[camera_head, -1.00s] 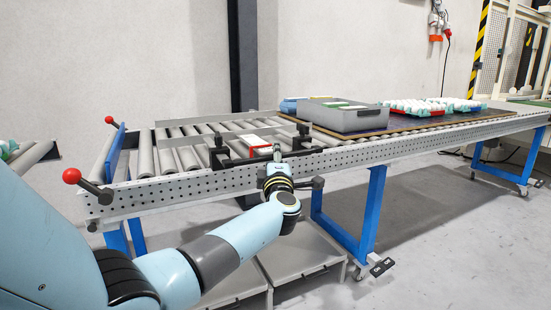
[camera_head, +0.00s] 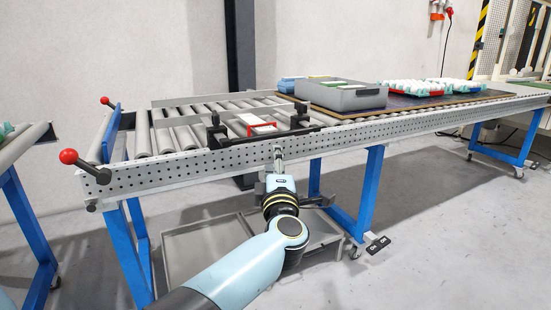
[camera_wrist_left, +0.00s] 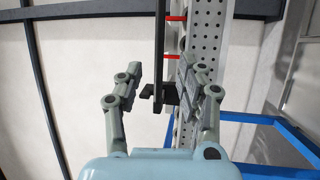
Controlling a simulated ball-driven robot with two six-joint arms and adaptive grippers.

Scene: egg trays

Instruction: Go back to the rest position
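My left gripper (camera_head: 277,166) is in front of the near side rail of the roller conveyor (camera_head: 200,174), below the rail's top edge. In the left wrist view the gripper (camera_wrist_left: 160,82) has its two fingers spread wide, with nothing held between them. Beyond the fingers, the perforated rail (camera_wrist_left: 205,35) and a black bracket (camera_wrist_left: 163,94) show. My right gripper is in no view.
A red and white item (camera_head: 257,124) sits on the conveyor between black brackets. A grey crate (camera_head: 345,97) and egg trays (camera_head: 412,88) stand farther right. Red-knobbed levers (camera_head: 68,156) and blue legs (camera_head: 368,195) are nearby. Open floor lies at the right.

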